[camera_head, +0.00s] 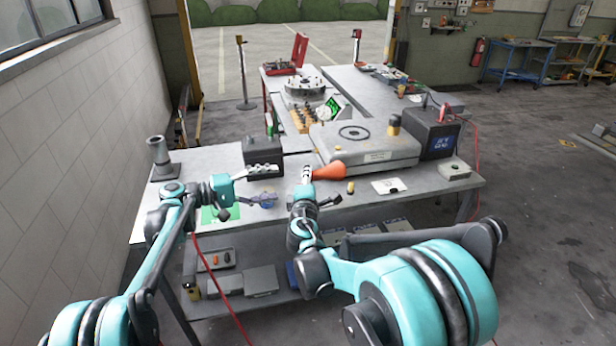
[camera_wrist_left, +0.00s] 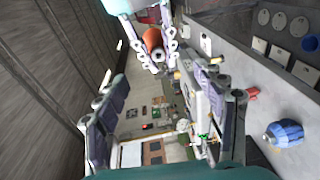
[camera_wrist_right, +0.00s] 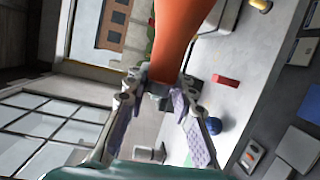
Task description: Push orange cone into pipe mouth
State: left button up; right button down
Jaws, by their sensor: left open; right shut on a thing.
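The orange cone (camera_head: 329,171) is held above the table by my right gripper (camera_head: 307,175), which is shut on its narrow end. The wide end points right in the head view. The cone (camera_wrist_right: 178,35) fills the top of the right wrist view, beyond the right fingers (camera_wrist_right: 158,95). It also shows in the left wrist view (camera_wrist_left: 152,40). A grey upright pipe (camera_head: 160,152) stands on a flat base at the table's left end, well apart from the cone. My left gripper (camera_head: 246,175) is open and empty, between pipe and cone; its fingers (camera_wrist_left: 163,115) are spread.
A dark grey block (camera_head: 262,152) stands behind the left gripper. A large grey plate unit (camera_head: 365,150) and a black box with a blue screen (camera_head: 432,135) are to the right. A blue part (camera_head: 262,199) and a green sheet (camera_head: 220,213) lie near the front edge.

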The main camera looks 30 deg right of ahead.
pick_arm(q)
jog(key=shift+g+h, duration=0.4)
jog(key=shift+h, duration=0.1)
jog(key=d, duration=0.7)
jog(key=s+d, duration=0.1)
jog(key=d, duration=0.3)
jog(key=shift+d+f, duration=0.2)
jog(key=shift+f, duration=0.1)
jog(key=shift+s, duration=0.1)
jog(key=c, duration=1.1)
jog(key=o, duration=1.4)
jog(key=shift+c, duration=0.2)
jog(key=w+a, duration=0.2)
jog(key=a, duration=1)
